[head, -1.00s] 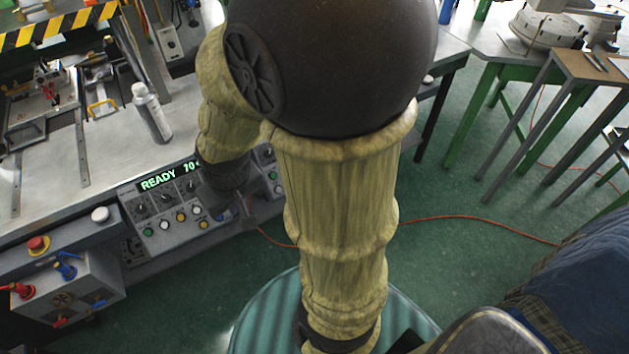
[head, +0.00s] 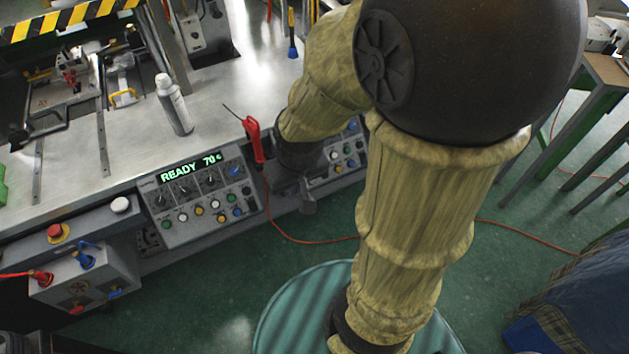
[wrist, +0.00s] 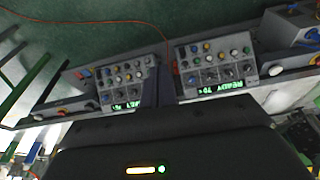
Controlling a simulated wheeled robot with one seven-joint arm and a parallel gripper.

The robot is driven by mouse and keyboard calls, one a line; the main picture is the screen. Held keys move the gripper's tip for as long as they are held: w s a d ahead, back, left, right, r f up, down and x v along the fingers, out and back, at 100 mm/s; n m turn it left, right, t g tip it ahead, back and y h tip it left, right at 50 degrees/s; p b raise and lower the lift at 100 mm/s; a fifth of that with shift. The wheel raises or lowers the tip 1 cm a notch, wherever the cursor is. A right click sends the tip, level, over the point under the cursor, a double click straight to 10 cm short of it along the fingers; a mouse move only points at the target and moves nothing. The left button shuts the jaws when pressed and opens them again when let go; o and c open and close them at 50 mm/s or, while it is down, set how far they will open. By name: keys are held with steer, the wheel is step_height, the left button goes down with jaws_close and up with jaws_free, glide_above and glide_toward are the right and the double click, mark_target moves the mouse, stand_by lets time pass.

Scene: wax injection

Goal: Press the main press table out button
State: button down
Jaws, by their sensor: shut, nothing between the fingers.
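The left control panel (head: 200,192) has a green READY 70 display, a row of dark knobs and several coloured buttons; it also shows upside down in the wrist view (wrist: 215,65). The right control panel (head: 345,155) is partly hidden by my arm in the head view. It shows at left in the wrist view (wrist: 118,85), with its own buttons and knobs. Button labels are too small to read, so I cannot tell which is table out. My gripper (head: 308,203) is shut and empty, around the gap between the panels; contact cannot be judged.
A red-handled tool (head: 254,142) with an orange cord hangs at the bench edge between the panels. A spray can (head: 173,104) stands on the metal bench (head: 225,105). A box with a red button (head: 57,233) is at left.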

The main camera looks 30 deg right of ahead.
steer(key=w+d+f+n+h, duration=0.1)
steer(key=w+d+f+n, duration=0.15)
steer(key=w+f, duration=0.45)
steer(key=w+d+f+n+h, duration=0.15)
steer(key=f+n, duration=0.25)
steer(key=f, duration=0.6)
steer(key=w+d+f+n+t+h+p, duration=0.25)
steer(key=w+d+f+n+h, duration=0.35)
steer(key=d+f+n, duration=0.6)
steer(key=shift+n+t, duration=0.25)
steer(key=shift+n, duration=0.4)
steer(key=shift+w+a+f+b, duration=0.3)
steer(key=shift+w+f+b, duration=0.75)
steer(key=shift+b, duration=0.25)
steer(key=shift+w+a+f+b, duration=0.3)
steer(key=shift+w+f+b, duration=0.6)
steer(key=shift+w+b, duration=0.35)
steer(key=shift+w+a+f+b, duration=0.3)
steer(key=shift+w+f+b, duration=0.7)
steer(key=shift+b, duration=0.4)
